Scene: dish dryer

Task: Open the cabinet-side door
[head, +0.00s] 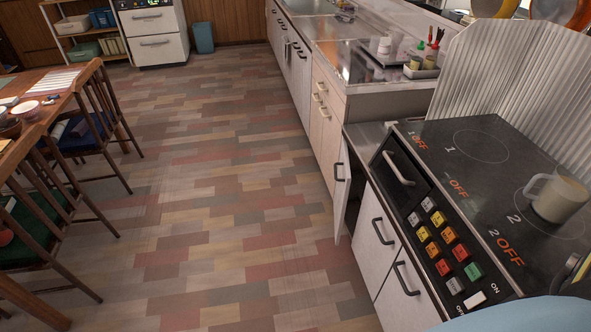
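Two white doors with dark handles, an upper left one (374,239) and a lower right one (404,294), sit below the stove and look closed. Neither of my grippers can be made out in the head view. A pale blue rounded shape (530,316) at the bottom right edge may be part of me.
The stove top (480,170) holds a beige mug (559,198). A counter with a tray of bottles (400,66) runs along the right. Wooden chairs (95,115) and a table stand left. The patchwork floor (220,200) between is clear.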

